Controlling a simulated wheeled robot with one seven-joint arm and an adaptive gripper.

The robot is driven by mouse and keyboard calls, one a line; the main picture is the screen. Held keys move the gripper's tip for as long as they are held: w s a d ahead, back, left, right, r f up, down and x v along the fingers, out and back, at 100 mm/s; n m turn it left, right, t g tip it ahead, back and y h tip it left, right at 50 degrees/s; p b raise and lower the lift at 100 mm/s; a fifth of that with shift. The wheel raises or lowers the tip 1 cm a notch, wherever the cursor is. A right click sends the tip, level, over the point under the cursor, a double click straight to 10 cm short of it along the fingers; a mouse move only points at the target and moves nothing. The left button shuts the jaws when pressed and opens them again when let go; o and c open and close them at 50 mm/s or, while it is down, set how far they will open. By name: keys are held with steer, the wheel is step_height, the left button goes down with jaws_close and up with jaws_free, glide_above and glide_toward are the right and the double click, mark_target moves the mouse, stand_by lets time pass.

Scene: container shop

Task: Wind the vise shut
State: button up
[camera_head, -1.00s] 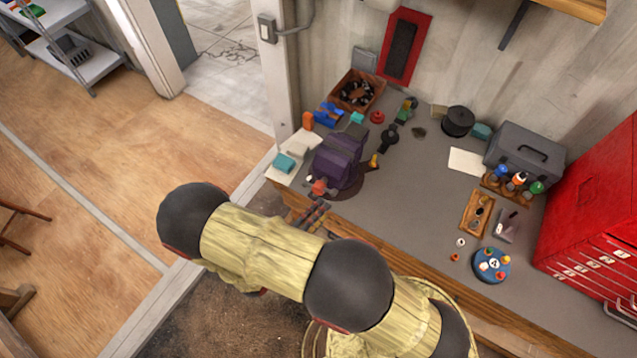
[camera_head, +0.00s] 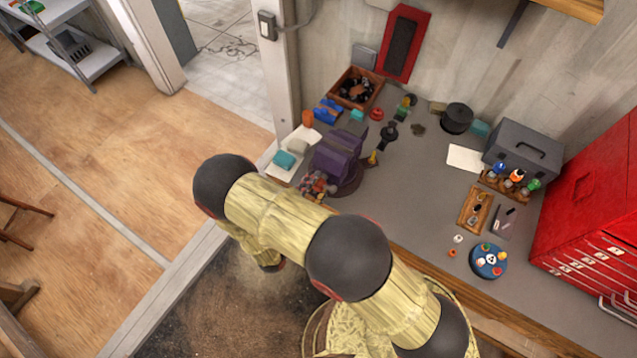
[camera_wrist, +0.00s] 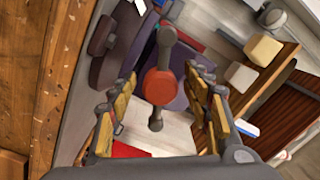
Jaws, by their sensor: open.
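The purple vise (camera_head: 338,153) stands on the bench near its left front corner. In the wrist view its purple body (camera_wrist: 178,62) is partly hidden behind its red-orange screw hub (camera_wrist: 157,87) and grey handle bar (camera_wrist: 166,38). The bar runs nearly upright in that picture, with a knob at each end. My gripper (camera_wrist: 160,82) is open and empty, one finger on each side of the hub and bar. I cannot tell how deep they sit between the fingers. In the head view my gripper (camera_head: 318,186) is at the vise's front, partly hidden by my arm.
Teal and pale blocks lie on a white sheet (camera_head: 302,140) left of the vise. A wooden bin (camera_head: 371,78), a grey toolbox (camera_head: 524,150), a wooden tray (camera_head: 474,209) and a blue round holder (camera_head: 488,262) are on the bench. The mid-bench is clear.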

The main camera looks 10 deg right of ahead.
steer(key=shift+w+d, duration=0.15)
steer(key=shift+w, duration=0.05)
steer(key=shift+c, duration=0.4)
steer(key=c, duration=1.1)
